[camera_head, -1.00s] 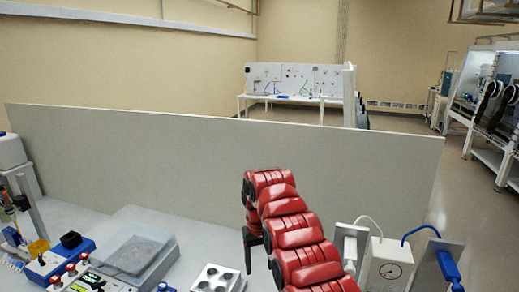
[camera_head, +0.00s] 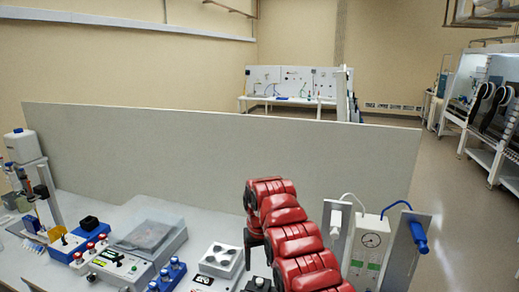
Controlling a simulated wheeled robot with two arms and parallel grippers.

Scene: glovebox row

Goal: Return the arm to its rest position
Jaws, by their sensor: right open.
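My right arm, red and segmented, rises from the bottom edge right of centre. My right gripper (camera_head: 252,240) is the dark part hanging at the arm's far end, over the bench. It is open, and I see nothing held in it. Part of it is hidden behind the arm's red links. My left arm and gripper are not in view.
A low grey partition (camera_head: 200,150) stands behind. Floor is clear at right.

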